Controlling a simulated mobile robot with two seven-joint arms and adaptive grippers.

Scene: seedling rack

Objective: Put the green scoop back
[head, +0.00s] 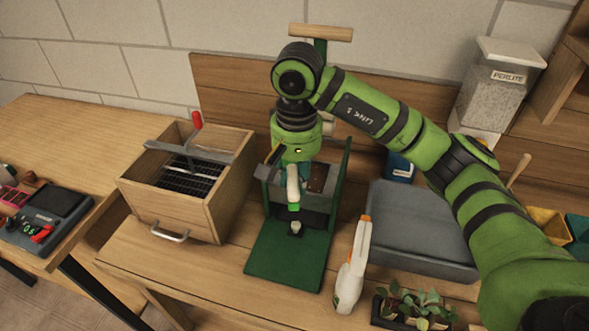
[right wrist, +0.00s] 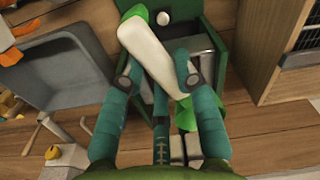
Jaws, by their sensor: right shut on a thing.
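My right gripper (head: 291,166) is over the green stand (head: 288,258) in the head view, its fingers partly hidden by the arm. In the right wrist view the teal fingers of this gripper (right wrist: 150,78) are shut on the green scoop (right wrist: 147,50). The scoop shows a long cream handle with green at its ends, lying slantwise between the fingers. In the head view the scoop (head: 293,187) hangs tilted above the stand's base, its cream part and a green tip showing. I cannot tell whether it touches the stand. My left gripper is not in view.
A wooden box with a metal grid (head: 177,202) stands left of the stand. A white spray bottle (head: 349,279) with an orange tip, a grey tray (head: 423,235) and a seedling tray (head: 390,320) are to the right. A perlite container (head: 494,92) stands behind.

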